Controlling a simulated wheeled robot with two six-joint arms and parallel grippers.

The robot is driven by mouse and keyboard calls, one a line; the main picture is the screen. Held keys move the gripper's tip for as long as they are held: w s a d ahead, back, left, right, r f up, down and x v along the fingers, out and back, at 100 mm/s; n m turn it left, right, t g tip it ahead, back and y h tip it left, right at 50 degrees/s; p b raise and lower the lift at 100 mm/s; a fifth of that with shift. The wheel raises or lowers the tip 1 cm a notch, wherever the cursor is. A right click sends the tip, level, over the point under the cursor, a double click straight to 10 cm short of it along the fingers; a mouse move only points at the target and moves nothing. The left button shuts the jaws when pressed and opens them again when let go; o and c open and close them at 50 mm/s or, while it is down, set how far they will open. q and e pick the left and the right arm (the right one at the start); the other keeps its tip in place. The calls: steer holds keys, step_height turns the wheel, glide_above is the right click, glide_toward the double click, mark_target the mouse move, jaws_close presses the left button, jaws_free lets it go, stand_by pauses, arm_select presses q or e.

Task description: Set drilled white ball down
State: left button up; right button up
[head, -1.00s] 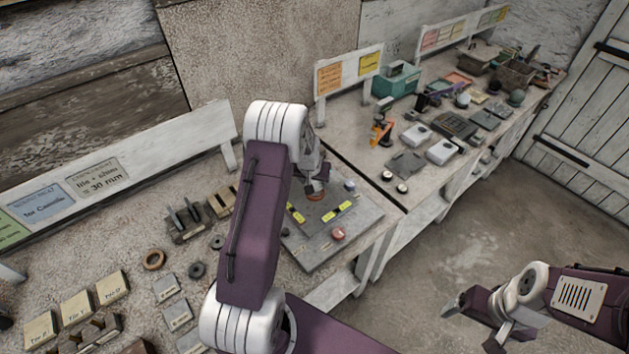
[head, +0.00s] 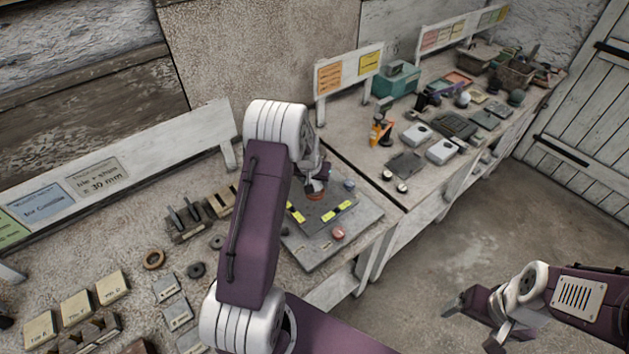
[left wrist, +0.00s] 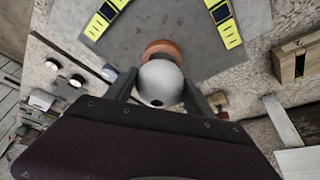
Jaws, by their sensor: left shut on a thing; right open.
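The drilled white ball (left wrist: 160,84) sits between the two fingers of my left gripper (left wrist: 159,88) in the left wrist view, with its dark hole facing the camera. An orange-brown ring (left wrist: 161,49) shows right behind the ball, partly hidden by it; I cannot tell whether they touch. In the head view my left gripper (head: 316,180) is over the grey board, at the same ring (head: 315,196), and its arm hides part of the area. My right gripper (head: 476,322) is open and empty, out over the floor.
Dark and brown rings (head: 154,259) and labelled blocks lie on the bench to the left. Another bench with several tools stands at the right.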

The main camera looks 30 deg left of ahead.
arm_select(q)
steer(key=shift+f+b, duration=0.85)
steer(key=shift+f, duration=0.2)
steer(key=o, duration=1.7)
steer(key=shift+c, duration=0.2)
steer(key=shift+r, duration=0.15)
steer(key=shift+r+p, duration=1.6)
steer(key=shift+r, duration=0.35)
steer(key=shift+f, duration=0.1)
